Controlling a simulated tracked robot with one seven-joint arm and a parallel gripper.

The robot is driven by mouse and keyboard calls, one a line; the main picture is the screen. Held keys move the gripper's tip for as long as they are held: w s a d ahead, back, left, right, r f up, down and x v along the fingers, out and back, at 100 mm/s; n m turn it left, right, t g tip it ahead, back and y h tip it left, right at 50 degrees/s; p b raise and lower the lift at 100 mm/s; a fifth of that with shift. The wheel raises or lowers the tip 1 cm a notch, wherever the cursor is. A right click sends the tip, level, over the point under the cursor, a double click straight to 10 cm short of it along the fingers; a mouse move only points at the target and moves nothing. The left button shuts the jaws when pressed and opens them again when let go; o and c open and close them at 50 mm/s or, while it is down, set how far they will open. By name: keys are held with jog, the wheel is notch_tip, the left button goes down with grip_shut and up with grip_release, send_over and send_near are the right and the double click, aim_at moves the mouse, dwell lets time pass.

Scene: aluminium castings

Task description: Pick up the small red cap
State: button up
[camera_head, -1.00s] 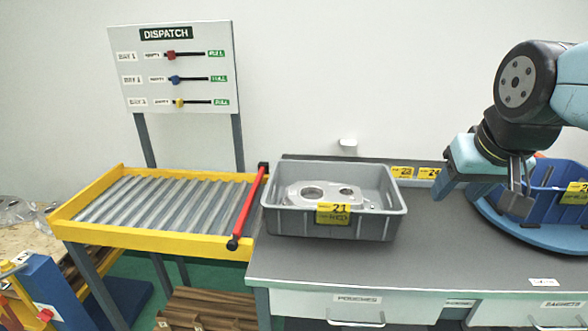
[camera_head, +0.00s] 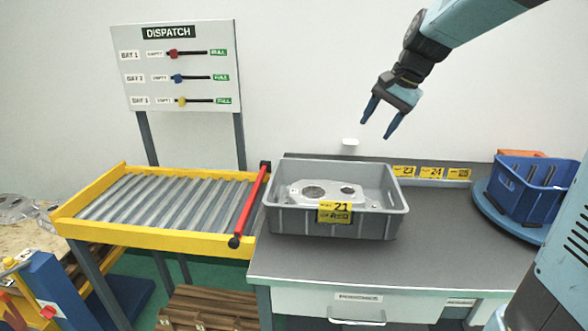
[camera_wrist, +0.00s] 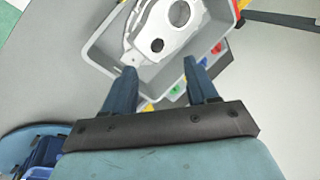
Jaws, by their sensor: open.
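A small red round piece (camera_wrist: 217,48), likely the red cap, shows in the wrist view just beyond the right finger, in a row beside the grey bin (camera_wrist: 95,50). A green piece (camera_wrist: 175,89) sits in the same row, partly near the finger. I cannot make out the red piece in the head view, where the bin (camera_head: 330,222) likely hides that strip.
A metal casting (camera_head: 335,196) lies in the bin. A yellow roller conveyor (camera_head: 150,240) with a red bar (camera_head: 250,205) stands left. A blue crate (camera_head: 535,205) sits on a blue round stand at right. The bench top (camera_head: 440,235) between is clear.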

jog(key=w+a+f+m+y, duration=0.2)
jog(key=w+f+m+y, duration=0.1)
jog(key=w+f, duration=0.5)
jog(key=w+a+f+m+g+y, duration=0.1)
jog(key=w+f+m, duration=0.4)
jog(key=w, duration=1)
jog(key=w+a+f+m+g+y, duration=0.1)
jog(key=w+a+f+m+y, duration=0.2)
jog(key=w+f, duration=0.8)
jog(key=shift+w+a+m+y, duration=0.1)
jog(key=shift+w+m+y, duration=0.15)
jog(key=shift+y, duration=0.4)
jog(key=shift+w+a+m+y, duration=0.1)
jog(key=shift+m+y, duration=0.15)
jog(key=shift+y, duration=0.4)
jog(key=shift+a+f, duration=0.25)
jog(key=shift+a, duration=0.1)
jog(key=x, duration=0.7)
jog(key=shift+a, duration=0.2)
jog(key=x, duration=0.4)
jog(key=shift+s+a, duration=0.35)
jog(key=shift+a, duration=0.05)
jog(key=shift+a+f, duration=0.25)
jog(key=shift+a, duration=0.15)
